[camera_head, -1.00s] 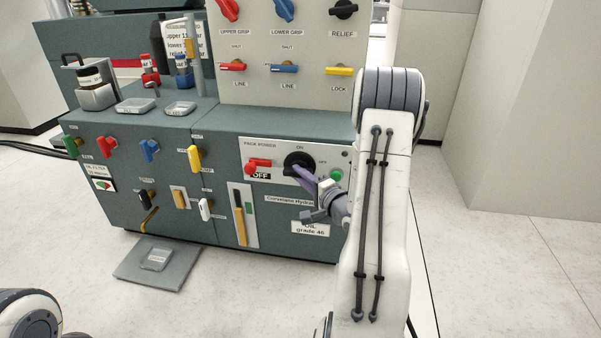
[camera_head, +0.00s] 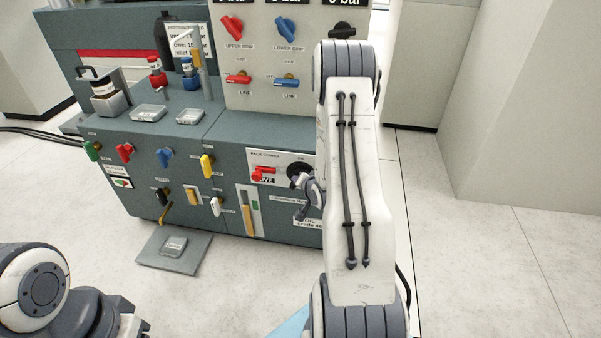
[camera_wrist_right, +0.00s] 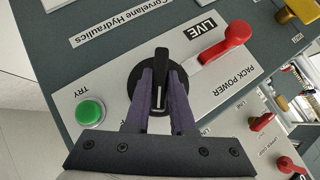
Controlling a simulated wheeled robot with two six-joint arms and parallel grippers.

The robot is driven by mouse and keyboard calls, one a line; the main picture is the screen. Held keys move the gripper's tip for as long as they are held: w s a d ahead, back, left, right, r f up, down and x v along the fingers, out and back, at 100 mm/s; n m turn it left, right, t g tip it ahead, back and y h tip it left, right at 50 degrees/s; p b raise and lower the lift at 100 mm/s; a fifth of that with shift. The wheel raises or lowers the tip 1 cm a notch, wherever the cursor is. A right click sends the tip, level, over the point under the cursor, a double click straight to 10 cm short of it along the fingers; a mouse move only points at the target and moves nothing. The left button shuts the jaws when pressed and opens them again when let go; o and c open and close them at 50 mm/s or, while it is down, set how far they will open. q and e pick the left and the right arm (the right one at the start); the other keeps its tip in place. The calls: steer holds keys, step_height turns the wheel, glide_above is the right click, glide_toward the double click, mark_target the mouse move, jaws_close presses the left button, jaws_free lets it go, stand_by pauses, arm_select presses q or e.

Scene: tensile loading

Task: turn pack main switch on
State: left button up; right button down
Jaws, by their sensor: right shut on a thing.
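The pack main switch is a round black rotary knob on the white PACK POWER panel (camera_head: 280,159), partly hidden by my right arm in the head view. In the right wrist view the black knob (camera_wrist_right: 161,62) shows plainly, its bar between the two purple fingers of my right gripper (camera_wrist_right: 162,85). The gripper is shut on the bar, and the bar's white line points toward the gripper's palm. A label window (camera_wrist_right: 201,28) beside the knob reads LIVE. Part of my left arm shows at the lower left of the head view; its gripper fingers do not show.
On the same panel are a red lever (camera_wrist_right: 226,43) beside the label and a green TRY button (camera_wrist_right: 90,112). Several coloured valve handles line the cabinet front (camera_head: 135,190). A grey plate (camera_head: 190,256) lies on the floor. The floor at right is clear.

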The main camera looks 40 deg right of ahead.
steer(key=shift+w+a+r+n+g+h+p, duration=0.15)
steer(key=shift+n+g+h+p, duration=0.65)
steer(key=shift+g+p, duration=0.6)
steer(key=shift+w+a+n+g+h+p, duration=0.15)
steer(key=shift+n+g+h+p, duration=0.7)
steer(key=shift+p, duration=0.9)
steer(key=shift+d, duration=0.1)
steer(key=c, duration=0.8)
jaws_free()
steer(key=shift+o, duration=0.2)
steer(key=p+v, duration=0.3)
steer(key=v, duration=0.7)
steer(key=shift+r, duration=0.2)
